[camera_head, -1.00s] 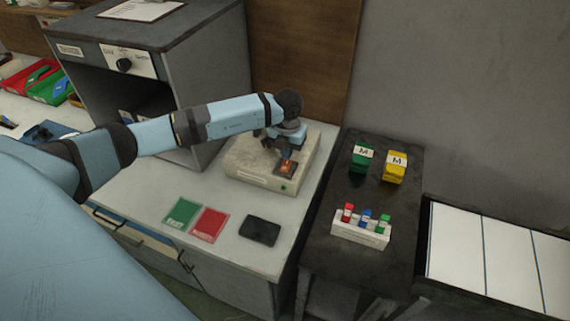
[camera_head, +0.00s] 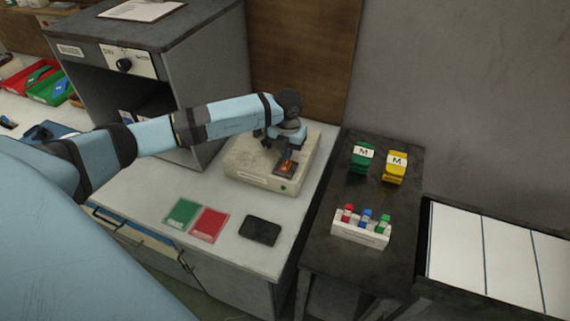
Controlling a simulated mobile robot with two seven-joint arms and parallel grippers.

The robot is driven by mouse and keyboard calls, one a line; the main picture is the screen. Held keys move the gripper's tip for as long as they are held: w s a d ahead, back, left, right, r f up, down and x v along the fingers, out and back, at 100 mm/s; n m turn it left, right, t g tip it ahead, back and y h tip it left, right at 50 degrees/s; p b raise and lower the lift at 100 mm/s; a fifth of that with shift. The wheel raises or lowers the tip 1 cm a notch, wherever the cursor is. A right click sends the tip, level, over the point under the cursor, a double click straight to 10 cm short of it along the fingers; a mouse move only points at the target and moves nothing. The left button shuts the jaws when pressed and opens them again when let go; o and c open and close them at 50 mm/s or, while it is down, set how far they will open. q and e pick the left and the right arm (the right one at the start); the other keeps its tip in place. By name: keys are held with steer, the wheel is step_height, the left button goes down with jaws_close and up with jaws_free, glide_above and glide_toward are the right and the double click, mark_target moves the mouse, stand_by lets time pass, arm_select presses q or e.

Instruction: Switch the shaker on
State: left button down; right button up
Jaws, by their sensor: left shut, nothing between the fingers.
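The shaker, a low beige box (camera_head: 248,176), stands on the white bench top near the wooden wall panel. An orange lit switch (camera_head: 287,169) shows on its top at the front right. A small green spot (camera_head: 283,187) shows on its front face. My left gripper (camera_head: 286,162) is shut and points down at the orange switch, right above it or touching it; I cannot tell which. The fingers hide part of the switch and of the shaker's top. My right gripper is not in view.
Green (camera_head: 182,213) and red (camera_head: 209,223) cards and a dark flat device (camera_head: 260,230) lie in front of the shaker. A grey cabinet (camera_head: 215,75) with a knob stands left. A dark table (camera_head: 326,220) at right holds a tube rack (camera_head: 360,235) and green and yellow containers (camera_head: 395,168).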

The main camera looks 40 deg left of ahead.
mark_target(286, 166)
arm_select(q)
steer(key=shift+f+b, duration=0.95)
steer(key=shift+f, duration=0.45)
stand_by(0.9)
steer(key=shift+s, duration=0.1)
